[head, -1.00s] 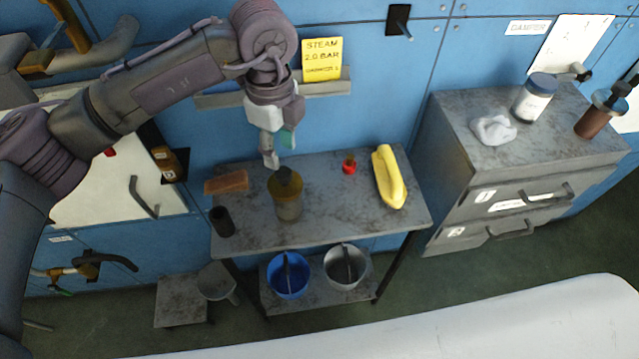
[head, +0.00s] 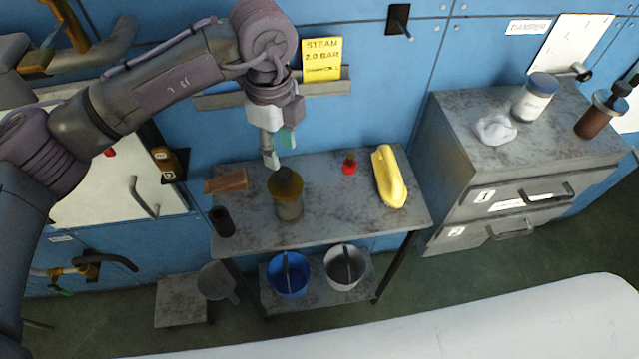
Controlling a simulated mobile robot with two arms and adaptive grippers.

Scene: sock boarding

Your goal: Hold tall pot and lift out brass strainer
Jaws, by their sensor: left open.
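A tall pot (head: 289,210) stands upright on the left half of the grey table; its lower body is grey. A brass-coloured band with a dark top, apparently the brass strainer (head: 285,187), sits at its upper end; how deep it reaches inside is hidden. My left gripper (head: 278,152) hangs just above and behind the pot, pointing down. It is open, with nothing visible between its fingers, and seems apart from the pot. My right gripper does not show.
On the table (head: 330,215) are a brown block (head: 226,181), a dark cup (head: 221,221), a small red item (head: 349,164) and a yellow object (head: 388,178). Blue (head: 288,275) and grey (head: 346,268) buckets stand on the lower shelf. A drawer cabinet (head: 500,190) stands right.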

